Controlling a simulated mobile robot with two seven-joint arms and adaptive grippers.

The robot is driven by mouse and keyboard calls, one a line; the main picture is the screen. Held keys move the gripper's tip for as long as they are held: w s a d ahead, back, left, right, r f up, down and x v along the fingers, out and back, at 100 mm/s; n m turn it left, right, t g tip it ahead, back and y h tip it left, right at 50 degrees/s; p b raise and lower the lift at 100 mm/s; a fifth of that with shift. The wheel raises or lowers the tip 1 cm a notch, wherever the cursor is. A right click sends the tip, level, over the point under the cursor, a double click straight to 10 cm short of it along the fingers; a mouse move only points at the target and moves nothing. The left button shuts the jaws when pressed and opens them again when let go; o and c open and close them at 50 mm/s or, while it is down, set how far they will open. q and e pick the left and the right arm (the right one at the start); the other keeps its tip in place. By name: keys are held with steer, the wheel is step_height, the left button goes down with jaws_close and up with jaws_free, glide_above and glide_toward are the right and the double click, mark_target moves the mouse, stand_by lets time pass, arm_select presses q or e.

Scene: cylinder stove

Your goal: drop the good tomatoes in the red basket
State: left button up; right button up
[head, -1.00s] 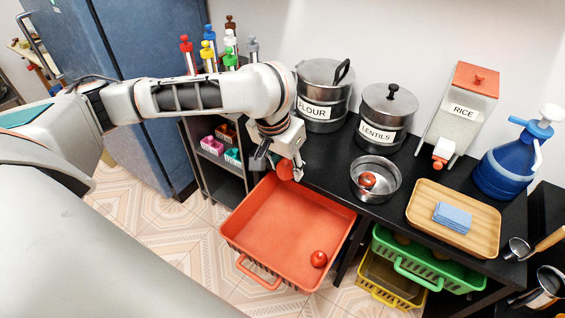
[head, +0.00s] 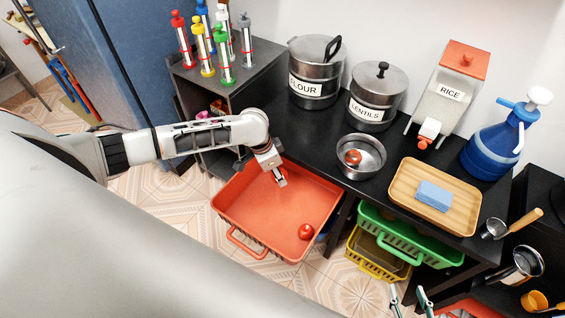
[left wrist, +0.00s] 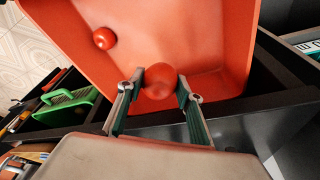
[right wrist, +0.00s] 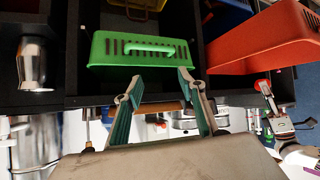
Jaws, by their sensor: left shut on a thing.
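The red basket (head: 262,205) sits at the front left of the black counter. A tomato (head: 306,231) lies on its floor near the right front corner. My left gripper (head: 280,182) is over the basket's back part, shut on a second tomato (left wrist: 160,82); in the head view the gripper mostly hides that tomato. A red tomato (head: 352,157) rests in the metal bowl (head: 372,172) on the counter. My right gripper (head: 409,296) is open and empty at the bottom of the head view; the right wrist view shows a green basket beyond its fingers.
A wooden tray (head: 462,212) with a blue cloth (head: 434,196) lies right of the bowl. Flour (head: 315,78) and lentils (head: 375,97) pots stand behind. Green (head: 405,232) and yellow (head: 372,262) baskets sit below the counter. A bottle rack stands at the left.

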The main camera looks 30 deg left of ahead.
arm_select(q)
steer(key=shift+a+f, duration=0.1)
steer(key=shift+f, duration=0.4)
steer(key=shift+f+b, duration=2.85)
steer(key=shift+b, duration=0.75)
steer(key=o, duration=1.2)
step_height(320, 180, up, 12)
glide_above(272, 176)
steer(key=s+a, duration=0.1)
steer(key=shift+s+f, duration=0.15)
steer(key=shift+f, duration=0.05)
arm_select(e)
step_height(272, 176, down, 7)
steer(key=shift+s+d, duration=0.2)
steer(key=shift+d, duration=0.2)
